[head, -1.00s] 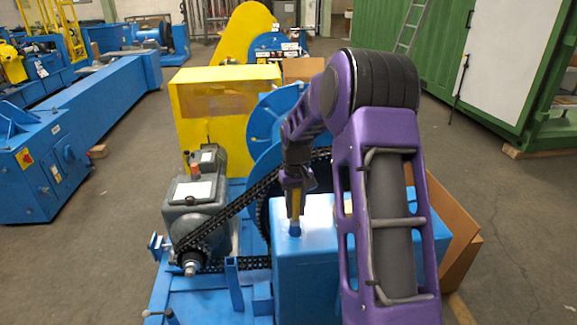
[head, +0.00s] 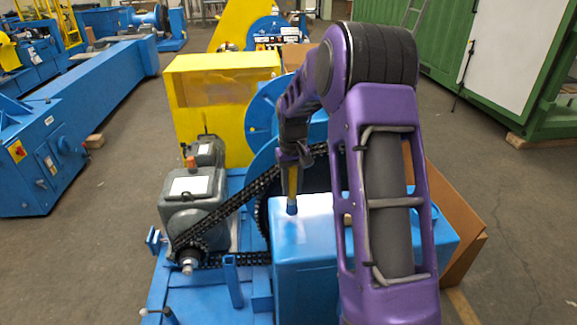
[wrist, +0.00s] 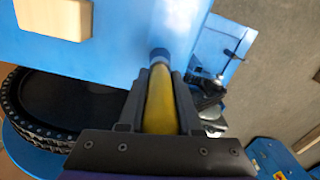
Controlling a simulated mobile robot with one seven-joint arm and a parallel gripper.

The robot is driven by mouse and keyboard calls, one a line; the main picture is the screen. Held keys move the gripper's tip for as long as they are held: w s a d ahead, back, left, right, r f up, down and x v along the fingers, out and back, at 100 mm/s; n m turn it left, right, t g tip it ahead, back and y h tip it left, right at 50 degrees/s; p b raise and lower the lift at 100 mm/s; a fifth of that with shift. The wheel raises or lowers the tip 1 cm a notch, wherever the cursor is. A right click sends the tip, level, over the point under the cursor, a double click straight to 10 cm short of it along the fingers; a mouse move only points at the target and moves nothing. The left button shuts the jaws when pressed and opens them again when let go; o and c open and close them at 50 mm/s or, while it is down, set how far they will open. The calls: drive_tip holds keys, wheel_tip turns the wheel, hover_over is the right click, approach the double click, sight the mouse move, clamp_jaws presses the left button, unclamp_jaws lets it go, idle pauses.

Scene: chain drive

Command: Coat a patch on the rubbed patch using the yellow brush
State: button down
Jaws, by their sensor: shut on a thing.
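My gripper (head: 291,165) is shut on the yellow brush (head: 292,182), which points down with its blue tip lowest. In the wrist view, the brush (wrist: 159,100) sits between the two dark fingers of my gripper (wrist: 158,100). The tip is over the top of the blue box (head: 300,245), near its far left part. I cannot tell whether the tip touches the surface. A pale, whitish area, perhaps the rubbed patch (head: 318,226), shows on the box top beside and below the tip; its edges are unclear. My arm hides the right part of the top.
A tan block (wrist: 55,17) lies on the box top. The black chain (head: 235,203) and the grey motor (head: 192,198) are left of the box. A blue wheel (head: 266,125) and a yellow guard (head: 222,108) stand behind. A brown board (head: 452,215) leans at right.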

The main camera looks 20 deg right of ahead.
sight(292, 171)
drive_tip(key=shift+r, duration=2.65)
